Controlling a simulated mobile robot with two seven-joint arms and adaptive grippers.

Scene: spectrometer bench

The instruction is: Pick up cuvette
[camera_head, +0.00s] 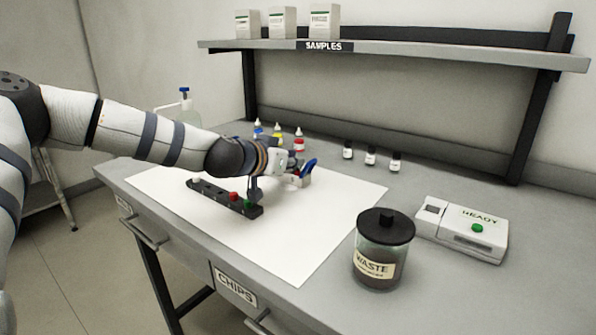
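A long black rack (215,194) lies on the white sheet. A red-topped piece (234,197) and a green-topped piece (249,204) sit in it near its right end, and a small pale piece (195,182) shows at its left end. These may be cuvettes; they are too small to tell. My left arm reaches in from the left, and my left gripper (256,190) points down at the right end of the rack, close to the green-topped piece. Whether its fingers are open or touch anything is unclear. My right gripper is not in view.
A WASTE jar (382,250) with a black lid and a READY instrument (463,226) stand at right. Small dark-capped vials (370,157) and colored-label bottles (299,141) stand behind. A SAMPLES shelf (420,50) overhangs the back. The sheet's front right (300,245) is clear.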

